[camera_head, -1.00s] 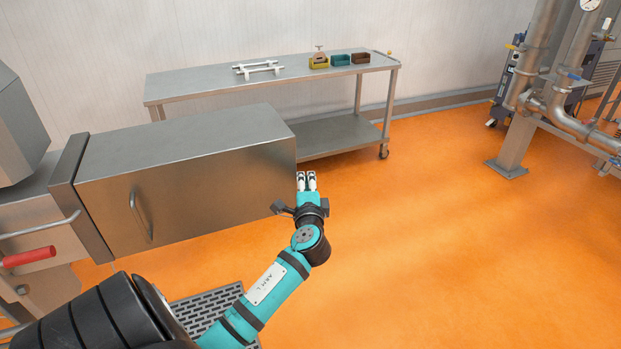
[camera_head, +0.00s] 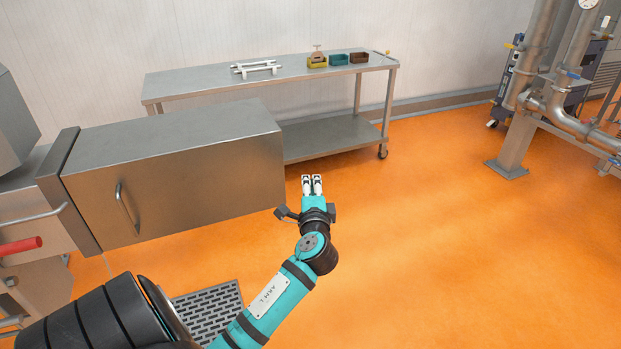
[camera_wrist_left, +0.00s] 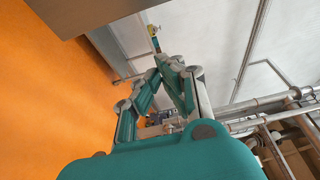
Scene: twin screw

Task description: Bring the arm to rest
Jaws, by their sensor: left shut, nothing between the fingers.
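My left arm, teal and black, reaches forward from the bottom of the head view. My left gripper (camera_head: 312,184) is shut and empty, with its fingertips close together. It hangs over the open orange floor, just right of the end of the steel cabinet and apart from it. In the left wrist view the gripper fingers (camera_wrist_left: 164,70) come together with nothing between them. My right gripper is in neither view.
The long steel cabinet (camera_head: 170,145) with a handle stands to the left. Behind it a steel cart (camera_head: 210,88) bears a white rack (camera_head: 256,68) and several small bins (camera_head: 338,60). Pipework (camera_head: 525,100) stands at the right. Open floor (camera_head: 450,240) lies right of the gripper.

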